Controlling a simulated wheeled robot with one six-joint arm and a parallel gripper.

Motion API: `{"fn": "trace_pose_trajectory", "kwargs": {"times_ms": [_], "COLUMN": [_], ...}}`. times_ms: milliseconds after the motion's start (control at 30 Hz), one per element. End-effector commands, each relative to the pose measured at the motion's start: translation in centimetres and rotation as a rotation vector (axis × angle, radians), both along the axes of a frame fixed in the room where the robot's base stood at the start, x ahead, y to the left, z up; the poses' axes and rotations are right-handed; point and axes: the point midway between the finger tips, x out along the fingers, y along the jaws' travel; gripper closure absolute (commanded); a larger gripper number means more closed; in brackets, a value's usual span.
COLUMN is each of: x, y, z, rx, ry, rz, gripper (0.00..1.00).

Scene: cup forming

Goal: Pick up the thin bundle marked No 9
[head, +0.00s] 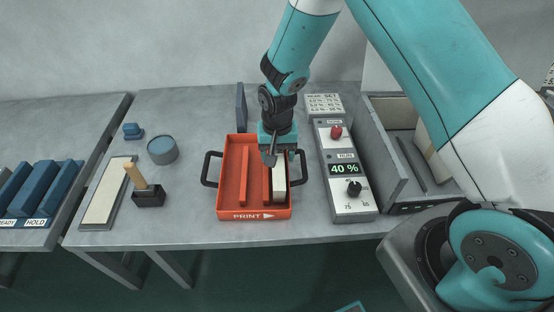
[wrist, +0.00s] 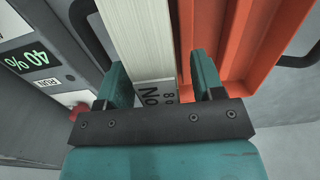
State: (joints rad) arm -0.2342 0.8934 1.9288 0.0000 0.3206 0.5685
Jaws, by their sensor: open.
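A pale bundle (head: 279,185) stands in the right part of the red tray (head: 225,180). In the wrist view the bundle (wrist: 143,40) shows as a stack of thin sheets running up between my fingers. A grey label at its near end (wrist: 156,92) reads "No"; I cannot read its number for certain. My gripper (head: 281,158) is over the bundle's far end, pointing down. In the wrist view my gripper (wrist: 160,82) is open, with one finger on each side of the bundle. I cannot tell whether either finger touches it.
The tray has an inner red divider (head: 244,176) and black side handles. A control box (head: 345,175) reading 40 % stands close on the right, with a grey bin (head: 400,140) beyond. A stamp (head: 148,194), a pad (head: 104,200) and a round tin (head: 162,150) are left.

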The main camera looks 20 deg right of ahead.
Motion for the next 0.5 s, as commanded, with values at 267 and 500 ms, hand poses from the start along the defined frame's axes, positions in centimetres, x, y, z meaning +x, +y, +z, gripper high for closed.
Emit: {"fn": "trace_pose_trajectory", "kwargs": {"times_ms": [267,500], "x": [0.05,0.04], "y": [-0.01,-0.01], "z": [-0.18,-0.17], "rx": [0.0,0.001], "ry": [-0.002,-0.001], "rz": [0.0,0.0], "gripper": [0.47,1.0]}}
